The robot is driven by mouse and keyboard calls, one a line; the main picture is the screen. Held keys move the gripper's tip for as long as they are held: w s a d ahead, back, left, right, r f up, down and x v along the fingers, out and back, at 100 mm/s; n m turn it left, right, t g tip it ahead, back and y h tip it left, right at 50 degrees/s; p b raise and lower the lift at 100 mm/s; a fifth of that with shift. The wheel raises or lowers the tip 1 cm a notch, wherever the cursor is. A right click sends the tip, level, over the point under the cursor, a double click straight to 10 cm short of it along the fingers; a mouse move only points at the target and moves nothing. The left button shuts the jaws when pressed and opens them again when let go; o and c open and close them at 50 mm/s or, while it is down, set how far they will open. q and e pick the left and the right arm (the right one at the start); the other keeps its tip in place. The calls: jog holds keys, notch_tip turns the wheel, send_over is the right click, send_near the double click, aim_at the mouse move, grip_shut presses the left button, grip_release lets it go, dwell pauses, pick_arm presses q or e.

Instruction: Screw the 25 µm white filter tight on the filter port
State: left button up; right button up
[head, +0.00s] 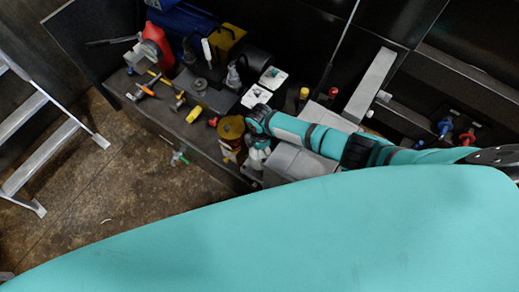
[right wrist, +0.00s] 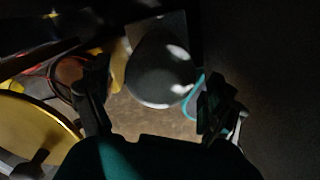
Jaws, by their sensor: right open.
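My right arm comes in from the right in the head view, with its gripper (head: 257,158) low over the bench edge beside an amber round container. In the right wrist view my right gripper (right wrist: 157,80) is open, one finger on each side. A dark grey, rounded object with pale highlights (right wrist: 160,65) shows between and beyond the fingers. I cannot tell whether it is the white filter or whether the fingers touch it. The 25 µm marking and the filter port cannot be made out. My left gripper is not in view.
The bench (head: 212,98) is crowded with tools, two white-topped boxes (head: 272,77), a red canister (head: 157,45) and the amber container (head: 231,128). A grey bar (head: 370,85) stands behind my arm. A ladder (head: 40,130) is at left; brown floor is mostly open.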

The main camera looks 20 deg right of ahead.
jog(key=n+b, duration=0.4)
jog(key=n, duration=1.1)
jog(key=shift+n, duration=0.3)
jog(key=c, duration=1.2)
jog(key=m+p, duration=0.1)
jog(key=m, duration=0.2)
jog(key=shift+r, duration=0.2)
jog(key=shift+c, duration=0.5)
jog(key=shift+m+p, duration=0.3)
jog(key=shift+m, duration=0.4)
jog(key=shift+f+m, duration=0.2)
jog(key=shift+m, duration=0.3)
